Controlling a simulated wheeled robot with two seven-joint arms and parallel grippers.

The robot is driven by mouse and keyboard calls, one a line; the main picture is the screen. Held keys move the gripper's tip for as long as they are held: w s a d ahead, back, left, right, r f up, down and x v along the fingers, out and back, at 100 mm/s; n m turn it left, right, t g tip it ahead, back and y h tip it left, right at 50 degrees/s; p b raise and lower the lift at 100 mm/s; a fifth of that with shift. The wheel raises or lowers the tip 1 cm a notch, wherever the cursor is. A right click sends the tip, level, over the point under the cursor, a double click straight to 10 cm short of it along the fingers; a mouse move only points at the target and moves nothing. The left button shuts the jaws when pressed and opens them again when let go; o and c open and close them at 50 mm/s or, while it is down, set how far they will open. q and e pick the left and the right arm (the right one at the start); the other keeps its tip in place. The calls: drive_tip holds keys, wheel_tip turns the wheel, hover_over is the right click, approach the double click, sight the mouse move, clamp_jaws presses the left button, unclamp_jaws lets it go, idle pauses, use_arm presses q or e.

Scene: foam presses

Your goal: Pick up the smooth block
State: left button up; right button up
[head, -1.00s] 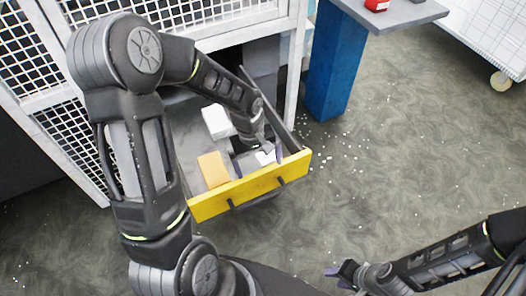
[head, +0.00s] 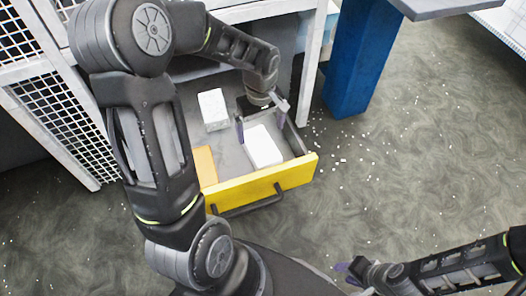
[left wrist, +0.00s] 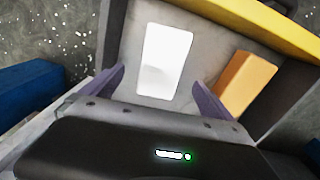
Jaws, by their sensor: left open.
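A plain white block (head: 264,146), which looks smooth, lies in the right part of the open drawer, and in the left wrist view (left wrist: 161,62). A second white block (head: 213,108) with a speckled, rougher-looking face lies further back and left. My left gripper (head: 262,120) is open and empty above the drawer, at the back end of the smooth block. In the left wrist view its two purple fingers (left wrist: 158,78) are spread apart, with the block beyond and between them. My right gripper (head: 348,274) is low at the bottom, away from the drawer; its opening is unclear.
An orange block (head: 205,165) lies at the drawer's left front, partly hidden by my left arm. The drawer has a yellow front (head: 262,184) with a dark handle. A blue table leg (head: 353,65) stands to the right. White bits litter the floor.

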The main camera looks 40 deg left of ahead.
sight(261, 144)
use_arm(q)
drive_tip(key=shift+f, duration=0.1)
drive_tip(key=shift+f, duration=1.3)
drive_tip(key=shift+s+f+b, duration=0.2)
drive_tip(key=shift+f+b, duration=0.45)
drive_tip(key=shift+f, duration=2)
drive_tip(key=c, duration=1.4)
drive_tip(key=shift+r, duration=0.15)
drive_tip(key=shift+c, duration=0.2)
